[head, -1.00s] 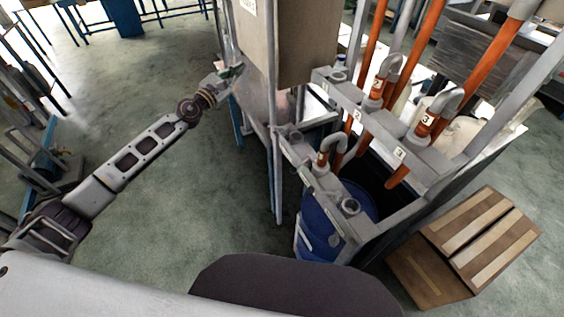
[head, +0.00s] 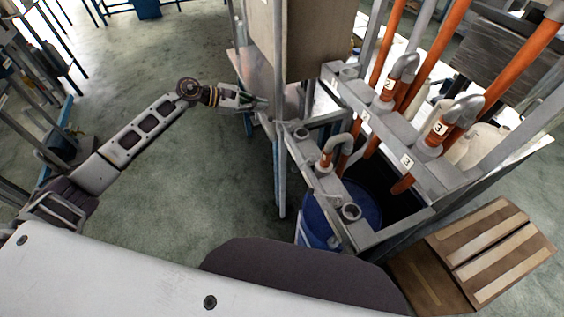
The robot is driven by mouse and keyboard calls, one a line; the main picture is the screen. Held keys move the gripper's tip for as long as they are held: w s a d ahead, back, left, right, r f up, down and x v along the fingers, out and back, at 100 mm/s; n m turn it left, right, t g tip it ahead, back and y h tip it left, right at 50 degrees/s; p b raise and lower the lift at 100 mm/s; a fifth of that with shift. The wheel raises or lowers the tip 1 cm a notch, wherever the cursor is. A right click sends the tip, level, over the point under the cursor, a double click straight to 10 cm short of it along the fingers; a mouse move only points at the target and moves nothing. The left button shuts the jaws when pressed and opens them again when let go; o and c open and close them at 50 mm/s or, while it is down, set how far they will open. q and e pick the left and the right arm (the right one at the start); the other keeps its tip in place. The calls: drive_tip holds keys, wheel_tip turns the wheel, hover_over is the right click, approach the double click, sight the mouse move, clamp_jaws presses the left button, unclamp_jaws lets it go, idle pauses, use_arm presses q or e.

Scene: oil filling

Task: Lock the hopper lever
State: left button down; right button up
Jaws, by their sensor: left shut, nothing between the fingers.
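My left gripper (head: 262,102) is shut and empty. It points right, beside the grey metal post and frame below the large beige box (head: 305,40) at the top centre. I cannot tell whether its fingertips touch the metal. A hopper lever cannot be made out clearly; the area by the fingertips is small and partly covered by the gripper. My right gripper is not in view.
A grey rack (head: 430,175) with orange-handled pipes and number labels stands at the right. A blue drum (head: 318,228) sits under the rack. A cardboard box (head: 485,255) lies on the floor at lower right. The floor (head: 190,215) left of the rack is clear.

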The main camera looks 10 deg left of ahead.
use_arm(q)
drive_tip(key=s+f+m+g, duration=0.1)
drive_tip(key=s+f+g, duration=0.1)
drive_tip(key=s+g, duration=0.2)
drive_tip(key=s+f+m+g+y, duration=0.1)
drive_tip(key=s+f+g, duration=0.2)
drive_tip(key=s, duration=0.5)
drive_tip(key=shift+s+a+m+g+y, duration=0.3)
drive_tip(key=shift+s+a+m+g, duration=0.1)
drive_tip(key=shift+g, duration=0.3)
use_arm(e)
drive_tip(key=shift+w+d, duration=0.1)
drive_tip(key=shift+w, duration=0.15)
use_arm(q)
drive_tip(key=shift+d+f, duration=0.1)
drive_tip(key=shift+d, duration=0.05)
